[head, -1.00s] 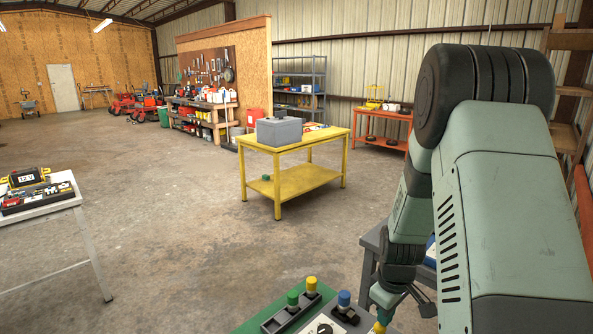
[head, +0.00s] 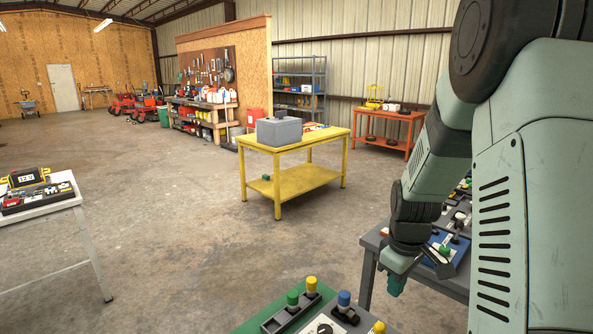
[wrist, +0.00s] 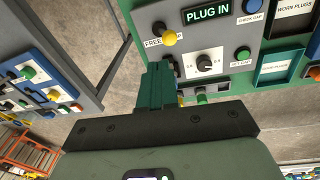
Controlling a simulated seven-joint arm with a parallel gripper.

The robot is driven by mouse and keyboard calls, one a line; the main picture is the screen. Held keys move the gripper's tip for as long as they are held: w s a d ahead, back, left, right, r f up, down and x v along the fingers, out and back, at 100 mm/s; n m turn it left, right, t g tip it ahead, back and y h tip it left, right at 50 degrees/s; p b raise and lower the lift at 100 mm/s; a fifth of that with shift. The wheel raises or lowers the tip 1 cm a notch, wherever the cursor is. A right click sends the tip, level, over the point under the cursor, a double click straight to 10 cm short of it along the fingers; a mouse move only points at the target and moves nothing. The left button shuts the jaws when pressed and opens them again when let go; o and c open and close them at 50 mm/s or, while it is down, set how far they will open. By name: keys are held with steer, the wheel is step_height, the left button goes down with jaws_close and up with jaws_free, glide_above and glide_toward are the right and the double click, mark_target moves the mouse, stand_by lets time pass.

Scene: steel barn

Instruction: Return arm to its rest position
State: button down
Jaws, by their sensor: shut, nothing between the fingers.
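My gripper (head: 396,286) hangs from my raised arm at the right of the head view, fingers pointing down and empty. It is right of and above the bench with the coloured knobs. In the wrist view my gripper (wrist: 157,68) has its two green fingers together, with nothing between them. Beyond them is a grey panel (wrist: 225,45) with a "PLUG IN" sign (wrist: 207,12), a yellow knob (wrist: 169,38) and a dial. The fingers cover part of its near-left edge. I cannot tell the exact gap.
Green, yellow and blue knobs (head: 344,298) stand at the bottom of the head view. A grey table (head: 375,243) with a blue board (head: 449,250) lies behind my gripper. A yellow table (head: 305,182) stands farther back. Open concrete floor (head: 150,220) lies to the left.

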glide_toward(383, 323)
steer(key=f, duration=0.6)
steer(key=shift+w, duration=0.35)
steer(key=w+d+f+g+y, duration=0.2)
steer(key=w+d+g, duration=0.1)
steer(key=w+d, duration=0.2)
steer(key=shift+w+d+f+y, duration=0.25)
steer(key=shift+w+d+y, duration=0.15)
steer(key=shift+d, duration=0.05)
